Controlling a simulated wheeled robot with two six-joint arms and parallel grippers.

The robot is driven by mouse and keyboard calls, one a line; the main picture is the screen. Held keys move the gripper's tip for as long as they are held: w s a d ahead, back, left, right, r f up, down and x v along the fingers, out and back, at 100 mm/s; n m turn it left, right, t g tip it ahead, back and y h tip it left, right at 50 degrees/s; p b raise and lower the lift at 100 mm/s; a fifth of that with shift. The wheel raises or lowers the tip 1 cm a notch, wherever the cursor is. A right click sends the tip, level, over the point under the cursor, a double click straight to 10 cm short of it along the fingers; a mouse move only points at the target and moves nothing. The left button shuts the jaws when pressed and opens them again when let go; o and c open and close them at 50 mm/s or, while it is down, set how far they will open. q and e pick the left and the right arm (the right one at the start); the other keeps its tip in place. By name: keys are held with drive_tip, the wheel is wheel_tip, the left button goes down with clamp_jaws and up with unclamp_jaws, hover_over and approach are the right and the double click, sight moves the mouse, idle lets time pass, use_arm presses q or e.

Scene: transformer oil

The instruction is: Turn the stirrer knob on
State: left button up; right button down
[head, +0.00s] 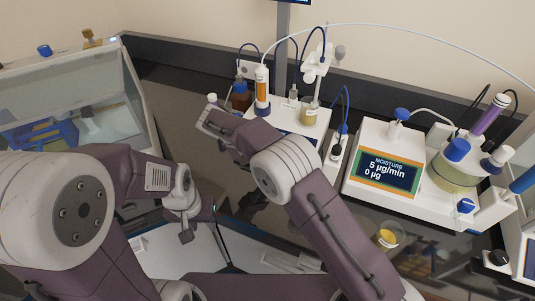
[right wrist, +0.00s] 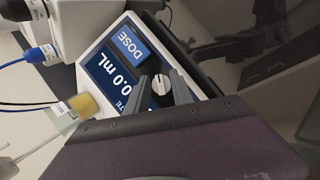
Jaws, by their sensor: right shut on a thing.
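In the right wrist view a round knob (right wrist: 161,84) with a pale face and a dark line sits beside the DOSE screen of a white unit. My right gripper (right wrist: 163,90) is shut on this knob, one dark finger on each side. I see no label naming the knob. In the head view my right arm reaches over the front of this unit and hides the knob and the fingers. A second, dark knob (head: 497,258) shows at the far right, apart from both grippers. My left gripper (head: 187,236) hangs low at centre left, away from the units; its opening is unclear.
The moisture unit (head: 388,173) reads 5 µg/min and 0 µg, with a glass vessel (head: 455,174) at its right. A small cup with yellow liquid (head: 388,237) stands in front. An orange-filled syringe (head: 262,88) and brown bottle (head: 241,95) stand behind my right arm. A glass-fronted cabinet (head: 75,95) is at left.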

drive_tip(key=shift+m, duration=0.3)
drive_tip(key=c, duration=1.1)
unclamp_jaws()
drive_tip(key=p+v, duration=0.1)
drive_tip(key=v, duration=0.8)
